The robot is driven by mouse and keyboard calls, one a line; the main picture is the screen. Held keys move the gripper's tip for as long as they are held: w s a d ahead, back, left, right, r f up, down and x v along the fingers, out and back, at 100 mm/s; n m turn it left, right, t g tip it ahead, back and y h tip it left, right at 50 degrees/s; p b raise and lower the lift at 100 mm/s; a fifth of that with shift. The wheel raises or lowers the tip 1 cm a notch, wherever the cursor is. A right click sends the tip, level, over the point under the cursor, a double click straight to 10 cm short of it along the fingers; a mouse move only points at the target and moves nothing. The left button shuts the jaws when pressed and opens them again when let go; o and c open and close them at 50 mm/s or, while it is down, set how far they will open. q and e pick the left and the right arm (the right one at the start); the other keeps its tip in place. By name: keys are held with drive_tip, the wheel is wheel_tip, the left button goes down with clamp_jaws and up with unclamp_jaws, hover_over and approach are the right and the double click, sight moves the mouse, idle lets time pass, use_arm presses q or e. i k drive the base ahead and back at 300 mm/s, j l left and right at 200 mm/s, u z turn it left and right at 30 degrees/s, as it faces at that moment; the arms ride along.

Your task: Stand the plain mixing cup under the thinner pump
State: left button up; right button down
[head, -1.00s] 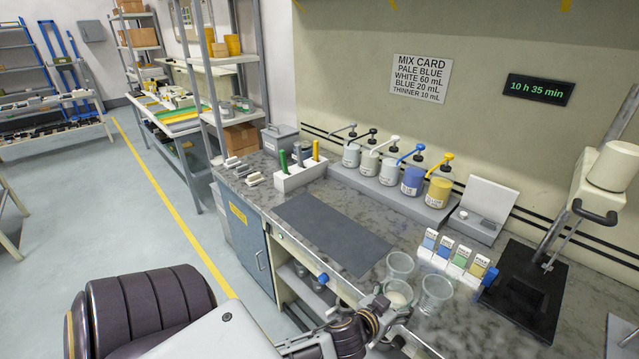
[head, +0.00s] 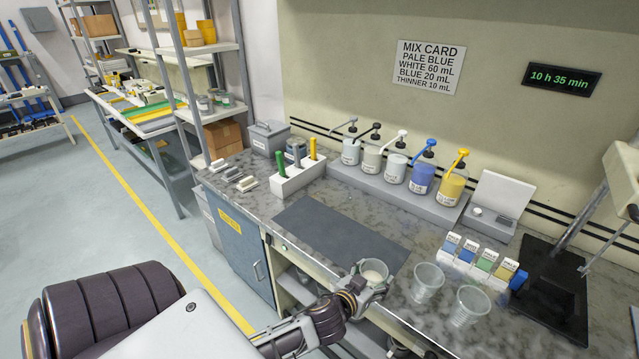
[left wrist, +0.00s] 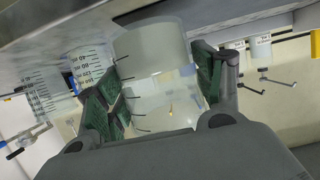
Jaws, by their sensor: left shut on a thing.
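My left gripper (head: 362,290) is shut on a clear mixing cup (head: 374,268) with something whitish inside, by the bench's front edge near the dark mat. In the left wrist view the held cup (left wrist: 160,85) sits between the green finger pads, with a few short dark lines but no numbers showing. Two other clear cups stand to its right, one nearer (head: 427,281) and one farther right (head: 469,306). The pump bottles stand at the back, with grey (head: 351,150), black (head: 371,157), white (head: 396,165), blue (head: 422,176) and yellow (head: 452,187) levers. Their labels are too small to read. My right gripper is out of view.
The dark mat (head: 335,236) lies clear between the held cup and the pump shelf (head: 400,196). A white holder (head: 298,182) with upright handles stands left of the pumps. Colored boxes (head: 480,262) and a black stand base (head: 550,290) are to the right.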

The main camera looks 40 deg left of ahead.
sight(327, 186)
drive_tip(key=i+j, duration=0.1)
drive_tip(key=j, duration=0.4)
drive_tip(key=i+j, duration=0.1)
drive_tip(key=j, duration=0.4)
drive_tip(key=i+j, duration=0.1)
drive_tip(key=j, duration=0.45)
drive_tip(key=i+j, duration=0.1)
drive_tip(key=j, duration=0.4)
drive_tip(key=k+u, duration=0.05)
